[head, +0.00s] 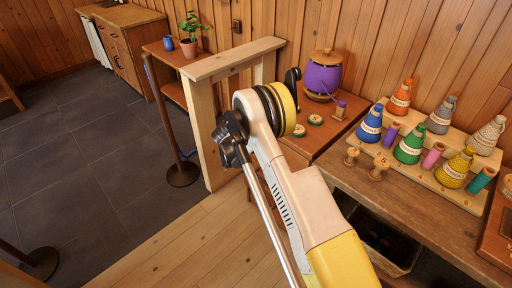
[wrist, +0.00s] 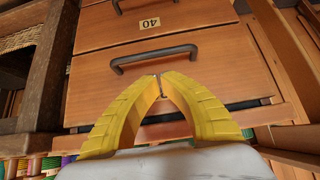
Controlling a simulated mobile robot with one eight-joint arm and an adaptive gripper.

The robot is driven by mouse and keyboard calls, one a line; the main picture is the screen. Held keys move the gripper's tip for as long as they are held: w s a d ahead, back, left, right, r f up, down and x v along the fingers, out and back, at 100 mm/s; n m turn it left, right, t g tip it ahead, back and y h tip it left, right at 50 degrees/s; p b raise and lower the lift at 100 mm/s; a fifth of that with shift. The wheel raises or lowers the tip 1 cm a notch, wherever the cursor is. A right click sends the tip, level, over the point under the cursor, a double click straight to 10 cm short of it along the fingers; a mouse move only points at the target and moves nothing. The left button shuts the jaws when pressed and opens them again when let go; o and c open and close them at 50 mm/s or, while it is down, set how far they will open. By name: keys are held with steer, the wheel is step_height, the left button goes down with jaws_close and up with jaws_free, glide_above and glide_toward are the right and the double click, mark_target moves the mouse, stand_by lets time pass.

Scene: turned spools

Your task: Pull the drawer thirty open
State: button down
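The wrist view looks upside down. A wooden drawer front (wrist: 205,52) with a dark bar handle (wrist: 155,58) fills its middle. The drawer's own label is not visible; the area beyond the handle is partly covered by my fingers. Above it in the picture is another drawer front with an inverted label reading 40 (wrist: 149,23) and part of a handle. My gripper (wrist: 160,78) has its yellow fingertips drawn together, with only a thin gap between them. They appear just below the handle in the picture, with nothing clearly held. My arm hides the drawers and gripper in the head view.
A bench (head: 415,205) at right carries a board of coloured cones and spools. A purple jar (head: 323,76) stands on the cabinet top (head: 340,120). A wooden frame (head: 205,130) and a post with a round base (head: 183,174) stand left. The dark tiled floor beyond is open.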

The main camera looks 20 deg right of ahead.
steer(key=b+x, duration=0.2)
steer(key=x, duration=0.5)
steer(key=shift+w+f, duration=0.1)
steer(key=s+a, duration=0.4)
steer(key=a, duration=0.7)
steer(key=s+a, duration=0.4)
steer(key=a, duration=0.7)
steer(key=shift+a, duration=0.25)
steer(key=shift+s, duration=0.1)
